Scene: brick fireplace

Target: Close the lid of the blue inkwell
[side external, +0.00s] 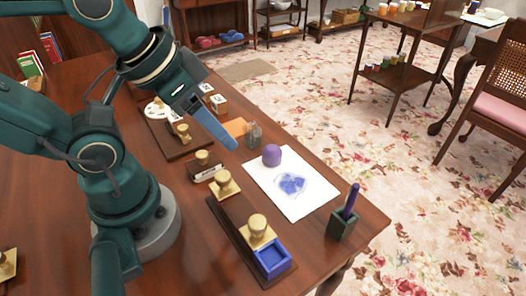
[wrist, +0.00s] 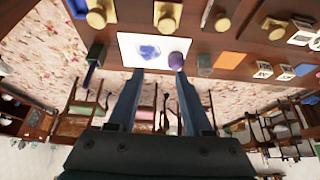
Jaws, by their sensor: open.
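The blue inkwell (side external: 272,260) is a square blue box, open at the top, at the front end of a long dark wooden stand (side external: 226,222). A gold square plate with a round knob (side external: 257,229), which looks like its lid, is beside the box; I cannot tell whether it is hinged. A second knobbed gold plate (side external: 224,185) sits at the stand's far end. In the wrist view the blue box (wrist: 76,8) is cut off at the top left edge. My gripper (side external: 232,145) is open and empty above the desk, well away from the inkwell. Its fingers (wrist: 159,72) are apart.
White paper (side external: 290,205) with a blue blot and a purple round object (side external: 272,155) are mid-desk. A dark green holder (side external: 343,224) with a purple pen stands near the right edge. A glass bottle (side external: 254,136), a knobbed blotter (side external: 203,166) and another stand (side external: 177,135) are farther back.

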